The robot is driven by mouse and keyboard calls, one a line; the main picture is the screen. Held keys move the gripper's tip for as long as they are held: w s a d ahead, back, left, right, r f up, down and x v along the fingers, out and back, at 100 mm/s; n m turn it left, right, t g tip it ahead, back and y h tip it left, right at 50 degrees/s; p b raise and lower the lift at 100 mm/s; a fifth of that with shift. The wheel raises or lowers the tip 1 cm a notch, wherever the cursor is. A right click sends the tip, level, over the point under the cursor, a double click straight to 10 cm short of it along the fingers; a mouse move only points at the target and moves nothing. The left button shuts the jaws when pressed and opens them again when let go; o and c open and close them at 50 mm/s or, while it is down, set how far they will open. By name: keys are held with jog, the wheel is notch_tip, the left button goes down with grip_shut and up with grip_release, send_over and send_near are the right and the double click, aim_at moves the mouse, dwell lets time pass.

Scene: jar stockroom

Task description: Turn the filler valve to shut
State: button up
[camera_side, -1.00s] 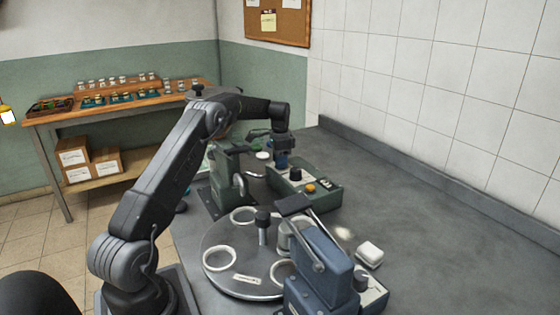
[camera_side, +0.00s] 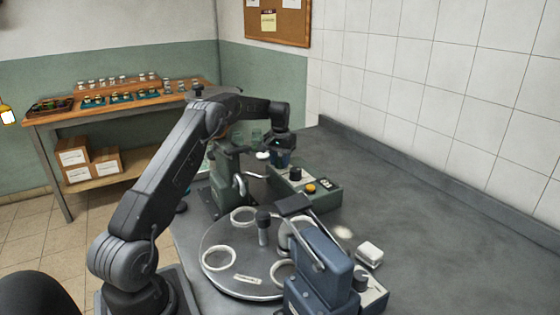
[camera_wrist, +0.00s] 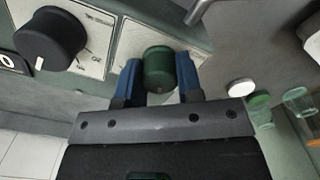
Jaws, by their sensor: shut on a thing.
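A small pale mark shows on the knob's near edge. The pale label plate behind the knob is partly covered by knob and fingers, so its setting cannot be read. In the side view the knob is hidden by my gripper.
A black dial (camera_wrist: 50,40) with a white pointer is left of the knob, and shows in the side view (camera_side: 296,174) near an orange button (camera_side: 310,188). A turntable (camera_side: 233,262) and blue machine (camera_side: 322,272) stand nearer. Jar lids and a glass jar (camera_wrist: 300,101) lie right.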

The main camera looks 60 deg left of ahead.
aim_at(280, 158)
jog(key=n, duration=0.3)
jog(key=shift+r+n, duration=0.1)
jog(key=shift+n, duration=0.2)
dwell(0.3)
jog(key=o, duration=0.9)
jog(key=shift+r, duration=6.85)
